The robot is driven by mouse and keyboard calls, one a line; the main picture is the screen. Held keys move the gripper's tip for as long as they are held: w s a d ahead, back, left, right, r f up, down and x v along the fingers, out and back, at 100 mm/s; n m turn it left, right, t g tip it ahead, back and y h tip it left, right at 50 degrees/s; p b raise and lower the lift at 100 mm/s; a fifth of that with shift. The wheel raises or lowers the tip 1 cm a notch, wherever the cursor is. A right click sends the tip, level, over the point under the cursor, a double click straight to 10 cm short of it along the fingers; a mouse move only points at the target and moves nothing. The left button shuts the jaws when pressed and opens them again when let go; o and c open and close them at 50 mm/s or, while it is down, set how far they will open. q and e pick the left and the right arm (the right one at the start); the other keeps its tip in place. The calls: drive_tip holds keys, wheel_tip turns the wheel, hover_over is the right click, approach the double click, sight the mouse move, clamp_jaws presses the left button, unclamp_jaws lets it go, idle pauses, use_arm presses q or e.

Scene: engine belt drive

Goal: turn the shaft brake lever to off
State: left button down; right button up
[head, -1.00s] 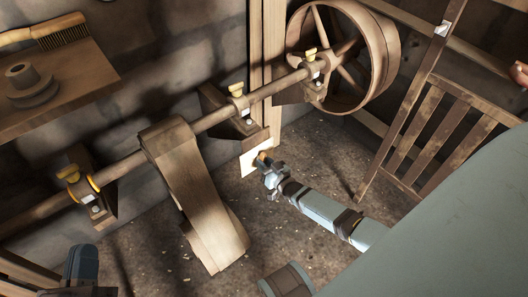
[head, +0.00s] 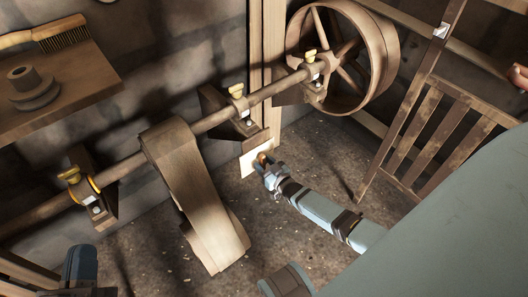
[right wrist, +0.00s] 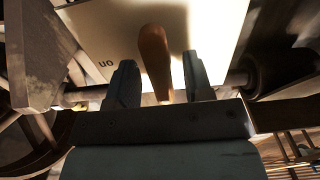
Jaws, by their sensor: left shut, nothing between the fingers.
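The shaft brake lever (head: 263,157) is a short orange-brown handle on a pale plate (head: 250,169) at the foot of the wooden post. In the right wrist view the lever (right wrist: 154,58) stands between the two fingers of my right gripper (right wrist: 160,82). Those fingers are apart, with a gap showing on the right side of the lever. The plate (right wrist: 100,20) there carries the upside-down letters "ON". My right gripper (head: 267,166) is at the lever in the head view. My left gripper (head: 82,262) is shut and empty at the lower left, partly cut off by the frame.
A long wooden shaft (head: 208,122) with yellow-capped bearings runs above the plate. A broad belt (head: 195,190) slopes down to its left. A large spoked wheel (head: 385,55) is at the upper right, with a slatted wooden gate (head: 425,130) near it. Bare floor lies around my right arm.

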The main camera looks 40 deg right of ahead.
drive_tip(key=shift+s, duration=0.2)
drive_tip(key=shift+s+d+r+p, duration=0.1)
drive_tip(key=shift+s+p, duration=0.5)
drive_tip(key=shift+s, duration=0.65)
use_arm(q)
wheel_tip(320, 180, down, 6)
drive_tip(key=a+g+y+p, duration=0.2)
drive_tip(key=g, duration=0.1)
drive_tip(key=shift+a+p, duration=0.15)
drive_tip(key=shift+p, duration=0.15)
use_arm(e)
drive_tip(key=s, duration=1.1)
drive_tip(key=shift+d, duration=0.45)
use_arm(q)
drive_tip(key=shift+w, duration=0.1)
